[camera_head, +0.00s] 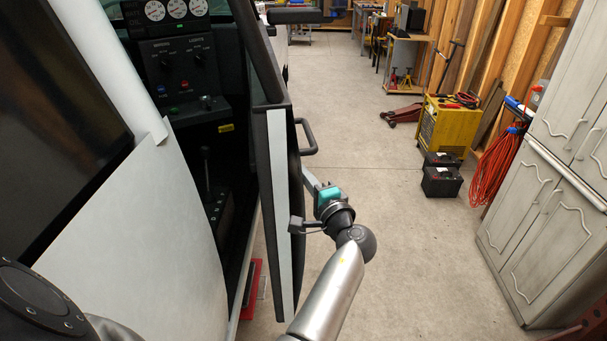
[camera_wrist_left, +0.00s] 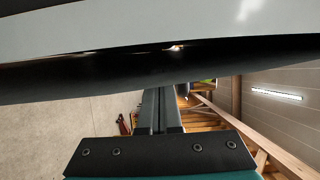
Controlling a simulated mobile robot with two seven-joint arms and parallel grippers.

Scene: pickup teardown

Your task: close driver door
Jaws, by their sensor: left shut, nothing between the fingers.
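The driver door (camera_head: 279,190) stands open beside the cab, seen nearly edge-on in the head view with its pale and black edge facing me. A black handle bar (camera_head: 308,137) sticks out from its right side. My left gripper (camera_head: 309,178) is on the right side of the door, below the handle. Its fingers are shut and empty, pointing toward the door. In the left wrist view the shut fingers (camera_wrist_left: 158,108) reach to the dark door band (camera_wrist_left: 90,78); I cannot tell whether they touch it. My right gripper is not in view.
The cab interior (camera_head: 190,110) with gauges and a lever lies left of the door. A large pale panel (camera_head: 150,240) fills the near left. Grey cabinets (camera_head: 530,220), a red cable coil (camera_head: 497,165) and a yellow machine (camera_head: 441,125) line the right. The concrete floor between is clear.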

